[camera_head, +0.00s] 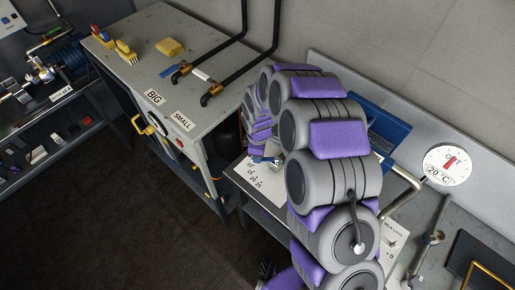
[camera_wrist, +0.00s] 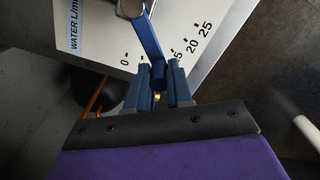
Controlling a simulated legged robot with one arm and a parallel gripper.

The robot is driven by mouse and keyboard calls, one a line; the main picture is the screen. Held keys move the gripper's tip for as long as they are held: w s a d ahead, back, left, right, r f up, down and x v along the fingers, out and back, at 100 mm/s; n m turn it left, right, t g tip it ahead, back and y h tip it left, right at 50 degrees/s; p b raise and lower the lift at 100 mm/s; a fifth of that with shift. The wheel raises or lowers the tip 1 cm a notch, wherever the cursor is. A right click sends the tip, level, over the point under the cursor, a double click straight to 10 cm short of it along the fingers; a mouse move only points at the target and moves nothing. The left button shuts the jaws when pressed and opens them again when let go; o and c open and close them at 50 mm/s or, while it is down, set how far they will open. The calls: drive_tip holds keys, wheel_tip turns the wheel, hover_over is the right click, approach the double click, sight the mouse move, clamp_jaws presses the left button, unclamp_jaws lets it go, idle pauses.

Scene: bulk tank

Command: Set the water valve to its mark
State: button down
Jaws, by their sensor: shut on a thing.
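The water valve's blue lever (camera_wrist: 150,38) runs down from a metal hub (camera_wrist: 131,8) over a pale scale plate (camera_wrist: 100,38) in the wrist view. Numbers between 0 and 15 are hidden. In the head view the scale plate (camera_head: 262,190) shows beside my arm, which hides most of the lever.
A grey cabinet (camera_head: 197,115) with black pipes and "BIG" and "SMALL" labels stands left of my arm. A round dial (camera_head: 447,165) reading "20 °C" is on the right, near a bent metal pipe (camera_head: 405,190). The dark floor (camera_head: 110,220) at lower left is clear.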

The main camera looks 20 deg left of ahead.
drive_tip(key=shift+s+d+n, duration=0.3)
drive_tip(key=shift+s+n, duration=0.2)
drive_tip(key=shift+n, duration=0.4)
drive_tip(key=shift+p, duration=0.3)
drive_tip(key=c, duration=1)
unclamp_jaws()
drive_tip(key=shift+d, duration=0.15)
wheel_tip(320, 180, up, 17)
drive_tip(key=shift+r+p, duration=0.15)
drive_tip(key=shift+p, duration=0.4)
